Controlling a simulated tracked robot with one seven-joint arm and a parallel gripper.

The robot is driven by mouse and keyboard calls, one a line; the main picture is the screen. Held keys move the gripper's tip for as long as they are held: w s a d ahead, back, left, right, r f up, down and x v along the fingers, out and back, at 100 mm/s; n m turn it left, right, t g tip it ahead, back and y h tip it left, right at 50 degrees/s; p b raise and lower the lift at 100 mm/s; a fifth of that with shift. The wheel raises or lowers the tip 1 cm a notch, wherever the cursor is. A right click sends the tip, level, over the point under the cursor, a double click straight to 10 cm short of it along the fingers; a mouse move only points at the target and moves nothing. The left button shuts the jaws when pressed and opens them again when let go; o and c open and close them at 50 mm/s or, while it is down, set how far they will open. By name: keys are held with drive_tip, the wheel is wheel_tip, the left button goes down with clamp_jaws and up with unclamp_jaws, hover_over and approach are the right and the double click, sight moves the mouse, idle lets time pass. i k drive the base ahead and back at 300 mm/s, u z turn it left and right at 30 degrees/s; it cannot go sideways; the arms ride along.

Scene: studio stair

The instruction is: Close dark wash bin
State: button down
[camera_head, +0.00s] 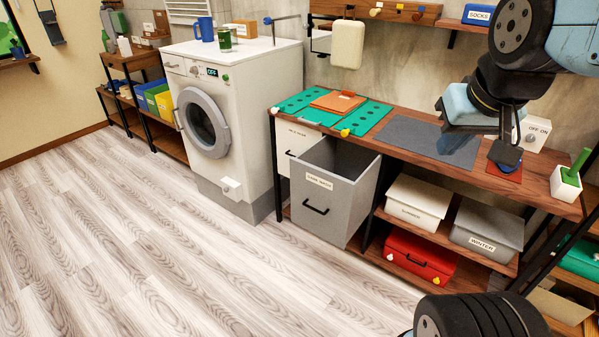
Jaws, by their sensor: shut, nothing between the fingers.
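The dark wash bin (341,214) is a grey box with a dark handle and a label on its front. It stands pulled out from under the wooden counter, and its open top shows an empty-looking inside. My gripper (507,165) hangs over the right part of the counter, by a red mat, well to the right of the bin and apart from it. Its fingers are small and dark here, shut with nothing held. I cannot tell whether the tips touch the mat.
A white bin (292,153) sits left of the dark bin. A washing machine (232,120) stands further left. Shelves at right hold a white box (419,203), a grey box (487,228) and a red case (420,258). The wooden floor before the bin is clear.

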sight(333, 181)
drive_tip(key=i, duration=0.85)
drive_tip(key=u, duration=0.05)
